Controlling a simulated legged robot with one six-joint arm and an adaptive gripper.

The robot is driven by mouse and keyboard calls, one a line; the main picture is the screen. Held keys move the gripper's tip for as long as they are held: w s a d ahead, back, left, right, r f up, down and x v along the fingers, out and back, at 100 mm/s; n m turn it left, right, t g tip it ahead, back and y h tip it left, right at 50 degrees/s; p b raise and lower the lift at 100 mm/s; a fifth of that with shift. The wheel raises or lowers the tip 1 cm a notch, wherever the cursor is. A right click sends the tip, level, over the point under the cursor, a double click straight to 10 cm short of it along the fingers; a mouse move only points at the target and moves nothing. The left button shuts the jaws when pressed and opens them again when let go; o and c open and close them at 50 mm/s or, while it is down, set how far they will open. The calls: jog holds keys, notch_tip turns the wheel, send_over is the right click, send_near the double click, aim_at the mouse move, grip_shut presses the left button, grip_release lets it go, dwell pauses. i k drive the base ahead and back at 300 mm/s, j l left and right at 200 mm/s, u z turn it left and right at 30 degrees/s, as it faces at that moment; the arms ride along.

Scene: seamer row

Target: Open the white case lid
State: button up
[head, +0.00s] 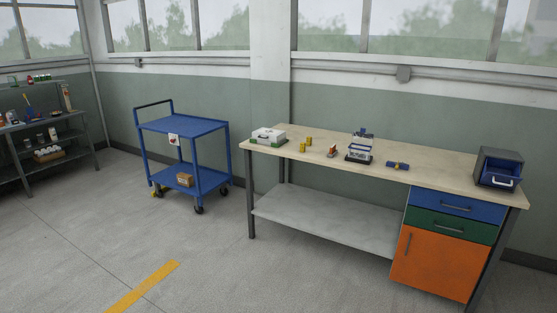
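The white case (268,135) sits on the left end of the workbench top (325,163), near its back left corner. Its lid looks shut, with a dark handle or latch on top. A green strip shows along its lower edge. My gripper does not show in the head view, and the workbench stands some way off across the floor.
A dark shelf (45,140) is far left. Open floor lies in front.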

aim_at(266, 134)
jog(key=i+j+u, duration=0.25)
jog(key=i, duration=0.7)
jog(key=i+u, duration=0.3)
jog(key=i, duration=0.6)
jog(key=i+z, duration=0.1)
jog(key=i, duration=0.45)
jog(key=i+j+z, duration=0.15)
jog(key=i, duration=0.45)
jog(key=i+j+z, duration=0.1)
jog(key=i, duration=0.45)
jog(key=j+z, duration=0.25)
jog(key=j, duration=0.3)
jog(key=j+z, duration=0.25)
jog(key=j, duration=0.35)
jog(key=i, duration=0.05)
